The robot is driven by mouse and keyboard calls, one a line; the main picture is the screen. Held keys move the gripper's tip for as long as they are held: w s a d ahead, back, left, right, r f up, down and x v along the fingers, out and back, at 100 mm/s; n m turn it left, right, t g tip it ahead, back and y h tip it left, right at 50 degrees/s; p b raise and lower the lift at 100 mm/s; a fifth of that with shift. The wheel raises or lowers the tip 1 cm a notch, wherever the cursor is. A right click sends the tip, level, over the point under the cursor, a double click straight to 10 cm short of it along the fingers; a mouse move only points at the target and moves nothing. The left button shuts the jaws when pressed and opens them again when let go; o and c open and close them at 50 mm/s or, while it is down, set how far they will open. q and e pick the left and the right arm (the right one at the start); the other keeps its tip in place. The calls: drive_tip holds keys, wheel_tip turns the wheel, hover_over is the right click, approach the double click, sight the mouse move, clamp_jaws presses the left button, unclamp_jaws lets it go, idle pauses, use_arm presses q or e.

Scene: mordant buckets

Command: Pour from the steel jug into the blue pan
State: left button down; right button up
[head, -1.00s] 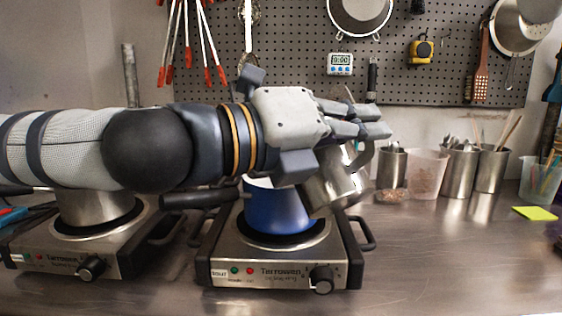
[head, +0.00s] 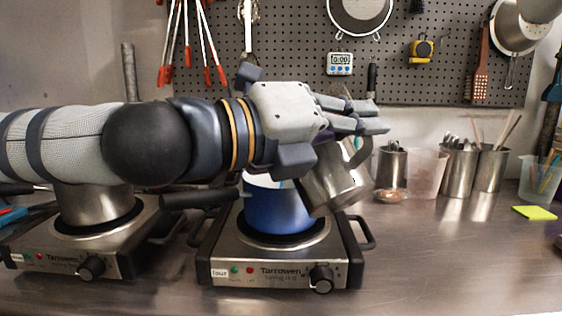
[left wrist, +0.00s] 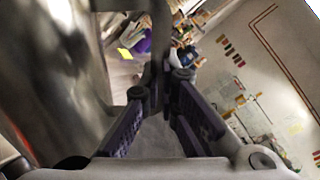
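The steel jug (head: 342,182) is tilted, its lower left part at the right rim of the blue pan (head: 277,210) in the head view. My left gripper (head: 366,116) is above the jug, its fingers pointing right. In the left wrist view, the fingers of my left gripper (left wrist: 160,95) close around the jug's handle (left wrist: 158,45), and the jug's wall (left wrist: 60,70) fills the left side. The blue pan stands upright on the right burner, its pale inside partly showing. My gripper hides the jug's mouth, and I cannot make out a stream. My right gripper is out of view.
The right hot plate (head: 290,272) carries the blue pan, whose dark handle (head: 200,199) points left. A steel pot (head: 95,203) stands on the left hot plate (head: 60,262) under my arm. Steel utensil cups (head: 458,172) stand at the back right. The right counter is mostly clear.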

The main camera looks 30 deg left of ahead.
sight(370, 152)
use_arm(q)
drive_tip(key=shift+w+a+r+n, duration=0.15)
drive_tip(key=shift+a+r+n, duration=0.2)
drive_tip(key=shift+n, duration=0.25)
idle(2.5)
